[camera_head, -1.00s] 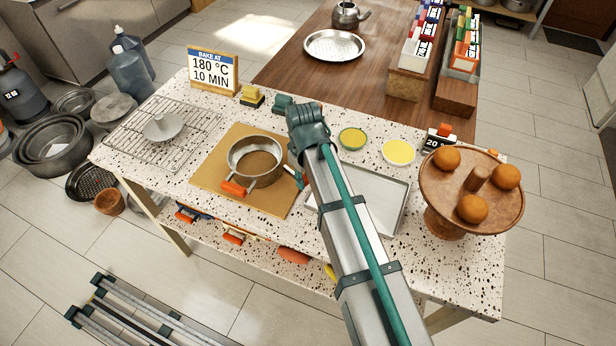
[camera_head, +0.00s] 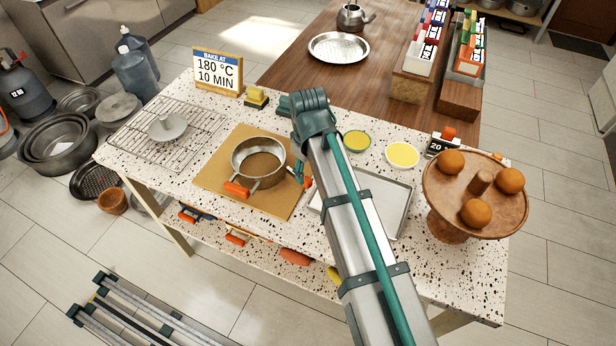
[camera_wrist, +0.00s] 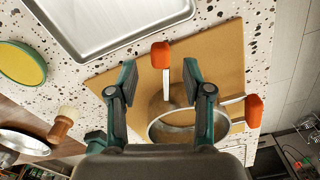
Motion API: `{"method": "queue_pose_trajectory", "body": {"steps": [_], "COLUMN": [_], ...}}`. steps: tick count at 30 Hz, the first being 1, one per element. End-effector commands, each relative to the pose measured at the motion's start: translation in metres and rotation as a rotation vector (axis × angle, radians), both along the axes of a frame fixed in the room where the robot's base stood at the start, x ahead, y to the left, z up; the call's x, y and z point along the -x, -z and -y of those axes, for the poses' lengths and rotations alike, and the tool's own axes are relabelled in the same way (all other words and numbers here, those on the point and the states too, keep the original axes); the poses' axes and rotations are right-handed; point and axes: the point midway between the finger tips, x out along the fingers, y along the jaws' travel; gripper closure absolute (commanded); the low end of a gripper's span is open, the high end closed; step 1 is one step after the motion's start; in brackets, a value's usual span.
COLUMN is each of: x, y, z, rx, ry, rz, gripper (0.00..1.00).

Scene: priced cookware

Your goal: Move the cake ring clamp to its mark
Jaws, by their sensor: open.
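The cake ring clamp (camera_head: 237,160) is a silvery round band with orange-tipped handles. It sits on a tan board (camera_head: 218,177) on the speckled counter. One orange handle (camera_head: 237,189) points toward the front; the other is beside my gripper (camera_head: 300,171). In the wrist view, my gripper (camera_wrist: 160,68) is open, with its two teal fingers on either side of one orange handle (camera_wrist: 160,55) and its metal stem. The ring (camera_wrist: 188,130) lies below, partly hidden by the right finger. I cannot tell which spot is its mark.
A baking tray (camera_head: 398,200) lies right of the board. A green-rimmed bowl (camera_head: 357,141), a yellow bowl (camera_head: 403,155) and a fruit stand (camera_head: 447,225) are further right.

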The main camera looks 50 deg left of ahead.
Motion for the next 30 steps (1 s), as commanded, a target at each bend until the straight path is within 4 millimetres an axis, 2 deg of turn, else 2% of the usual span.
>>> {"method": "queue_pose_trajectory", "body": {"steps": [1,6,12,18,30], "x": [0.0,0.0,0.0,0.0,0.0], "y": [-0.012,-0.044,-0.068,-0.076,-0.076], "z": [-0.001,-0.001,-0.001,0.0,0.0], "rx": [-0.003,-0.002,-0.001,0.0,0.0], "ry": [0.0,0.0,0.0,0.0,0.0], "rz": [0.001,0.001,0.001,0.0,0.0], "gripper": [0.5,0.5,0.5,0.5,0.5]}}
